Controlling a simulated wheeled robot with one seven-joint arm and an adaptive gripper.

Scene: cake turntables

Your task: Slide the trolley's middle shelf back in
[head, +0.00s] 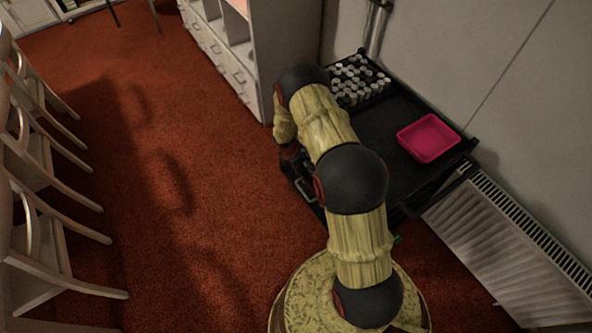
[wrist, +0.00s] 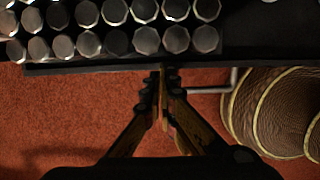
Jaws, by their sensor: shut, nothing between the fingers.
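The black trolley (head: 385,130) stands against the wall in the head view, right of my arm. My arm covers much of its near left side, and I cannot clearly make out the middle shelf there. A grey handle (head: 305,190) shows low at that side. In the wrist view, a black edge (wrist: 100,67) runs across below several capped jars (wrist: 90,42); I cannot tell which level it belongs to. My gripper (wrist: 163,72) is shut and empty, its tips at or just under this edge. A grey bar handle (wrist: 234,80) is to its right.
A rack of jars (head: 357,78) and a pink tray (head: 428,138) are on the trolley. A radiator (head: 510,250) is at right, a white cabinet (head: 225,60) behind. White chairs (head: 35,150) line the left. Red carpet (head: 150,200) between them and my arm is clear.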

